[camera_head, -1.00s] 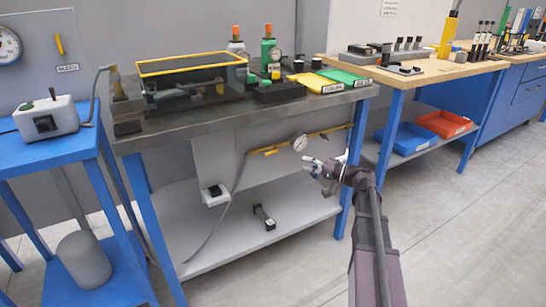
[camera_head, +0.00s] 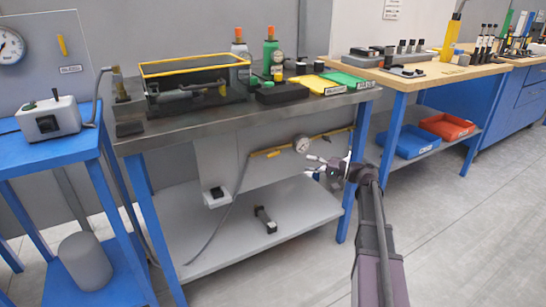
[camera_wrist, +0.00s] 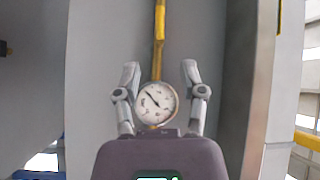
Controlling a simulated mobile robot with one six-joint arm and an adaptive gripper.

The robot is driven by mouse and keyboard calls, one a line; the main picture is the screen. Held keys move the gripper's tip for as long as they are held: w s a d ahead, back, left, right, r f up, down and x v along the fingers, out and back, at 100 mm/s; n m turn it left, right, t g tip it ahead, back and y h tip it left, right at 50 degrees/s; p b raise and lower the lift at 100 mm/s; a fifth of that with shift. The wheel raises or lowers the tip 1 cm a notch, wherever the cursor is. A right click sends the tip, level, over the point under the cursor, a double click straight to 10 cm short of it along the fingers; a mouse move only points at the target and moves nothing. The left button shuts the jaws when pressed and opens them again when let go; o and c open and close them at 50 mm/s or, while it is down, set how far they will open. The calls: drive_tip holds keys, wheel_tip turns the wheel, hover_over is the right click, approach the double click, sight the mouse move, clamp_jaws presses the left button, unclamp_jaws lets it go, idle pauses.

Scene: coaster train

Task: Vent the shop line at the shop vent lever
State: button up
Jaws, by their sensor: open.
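A yellow pipe (camera_head: 329,133) runs under the front edge of the grey-topped bench, with a round white gauge (camera_head: 302,143) on it. A yellow fitting (camera_head: 266,153) sits at the pipe's left end; I cannot tell whether it is the shop vent lever. My gripper (camera_head: 311,166) is open and empty, just below and right of the gauge in the head view. In the wrist view, the gauge (camera_wrist: 157,103) shows between the open fingers (camera_wrist: 160,78), with the yellow pipe (camera_wrist: 159,40) beyond. I see no contact. Another yellow lever (camera_head: 62,46) is on the wall panel at left.
The grey bench (camera_head: 190,128) carries a yellow-rimmed tray (camera_head: 195,65) and bottles. A blue bench leg (camera_head: 350,205) stands close to my gripper. A blue stand (camera_head: 60,155) is at left. Floor at right is clear.

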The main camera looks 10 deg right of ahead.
sight(273, 154)
drive_tip(key=p+x, duration=0.1)
drive_tip(key=x, duration=1.2)
drive_tip(key=shift+w+a, duration=0.1)
drive_tip(key=shift+a, duration=0.1)
clamp_jaws()
